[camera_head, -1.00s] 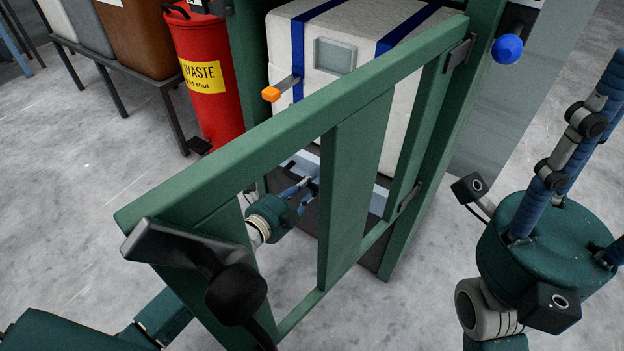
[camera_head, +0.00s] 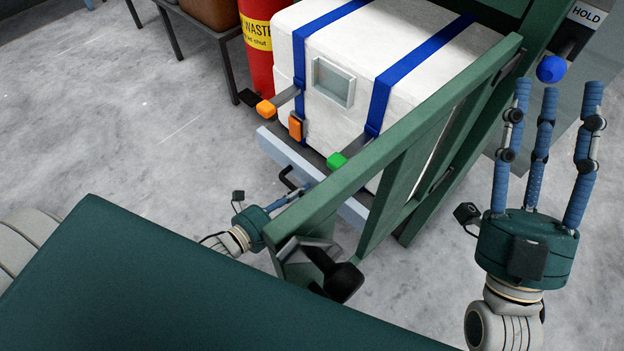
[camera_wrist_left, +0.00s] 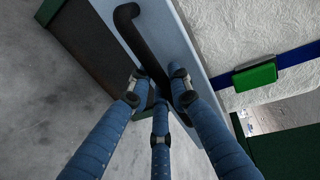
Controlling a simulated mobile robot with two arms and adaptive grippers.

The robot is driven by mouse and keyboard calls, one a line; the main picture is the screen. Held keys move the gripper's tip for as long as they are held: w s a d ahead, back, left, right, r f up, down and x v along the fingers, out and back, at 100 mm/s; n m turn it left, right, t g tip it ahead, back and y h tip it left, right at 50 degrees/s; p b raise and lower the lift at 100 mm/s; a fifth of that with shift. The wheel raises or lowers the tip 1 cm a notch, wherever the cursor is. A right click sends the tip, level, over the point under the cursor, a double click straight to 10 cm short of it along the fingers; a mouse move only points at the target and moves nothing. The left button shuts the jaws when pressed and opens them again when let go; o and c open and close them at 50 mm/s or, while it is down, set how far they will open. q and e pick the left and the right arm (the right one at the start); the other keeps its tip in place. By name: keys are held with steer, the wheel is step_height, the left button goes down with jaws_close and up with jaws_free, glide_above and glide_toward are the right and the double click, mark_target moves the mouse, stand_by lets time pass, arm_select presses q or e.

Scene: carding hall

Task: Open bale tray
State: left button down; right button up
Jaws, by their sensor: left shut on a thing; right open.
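The bale tray (camera_head: 272,148) is a light blue-grey front panel under the white bale, partly hidden by the green gate in the head view. Its black handle (camera_head: 287,180) also shows in the left wrist view (camera_wrist_left: 140,40). My left gripper (camera_head: 300,188) is shut on this handle; in the wrist view its blue fingers (camera_wrist_left: 160,100) close around the handle's lower part. My right gripper (camera_head: 552,100) is open and empty, fingers pointing up, at the right near a blue knob. How far the tray stands out cannot be told.
The green gate (camera_head: 400,125) stands out from the frame, beside my left arm, with a black latch handle (camera_head: 335,275) at its end. The white bale (camera_head: 420,50) has blue straps with orange and green buckles. A red waste bin (camera_head: 258,65) stands behind left.

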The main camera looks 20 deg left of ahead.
steer(key=w+f+g+h+p, duration=0.1)
steer(key=w+f+g, duration=0.25)
steer(key=f, duration=0.35)
steer(key=w+f+g+h+p, duration=0.1)
steer(key=w+f+g+p, duration=0.1)
steer(key=f+g, duration=0.35)
arm_select(q)
steer(key=f+p+v, duration=0.1)
steer(key=f+v, duration=0.2)
steer(key=v, duration=1.4)
steer(key=shift+s+f+p, duration=0.2)
steer(key=shift+s+p, duration=0.1)
steer(key=shift+s, duration=0.05)
arm_select(e)
steer(key=s+d+f+g+h, duration=0.2)
steer(key=s+f+g, duration=0.1)
steer(key=f, duration=1)
steer(key=shift+s+d+f+m+g+h, duration=0.2)
steer(key=shift+f+m+g+h, duration=0.15)
steer(key=shift+g, duration=0.45)
arm_select(q)
steer(key=shift+a, duration=0.1)
steer(key=c, duration=1.6)
jaws_free()
arm_select(e)
steer(key=shift+r, duration=0.1)
arm_select(q)
steer(key=v, duration=1.2)
